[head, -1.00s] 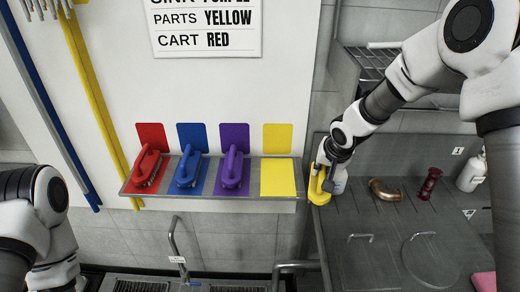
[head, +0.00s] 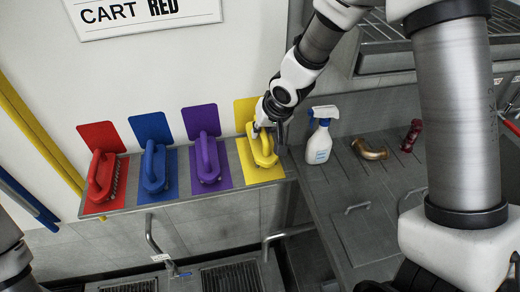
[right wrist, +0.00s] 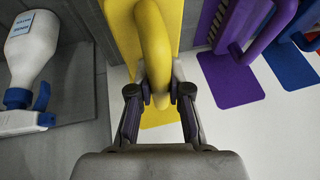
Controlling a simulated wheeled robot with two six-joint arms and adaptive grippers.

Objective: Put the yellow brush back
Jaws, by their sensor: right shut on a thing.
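The yellow brush (head: 262,152) is at the yellow place (head: 246,116) at the right end of the wall shelf (head: 130,192). My right gripper (head: 264,128) is shut on its handle, which also shows between the fingers in the right wrist view (right wrist: 157,60). The gripper hides part of the brush, and I cannot tell whether the brush rests on the shelf or is just above it. My left arm shows at the left edge of the head view, but its gripper is out of view.
Red (head: 101,175), blue (head: 153,168) and purple (head: 207,160) brushes stand on matching places to the left. A spray bottle (head: 319,143) stands right of the shelf on the metal counter (head: 330,205), with a brass elbow (head: 370,150) and a red part (head: 411,136) farther right.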

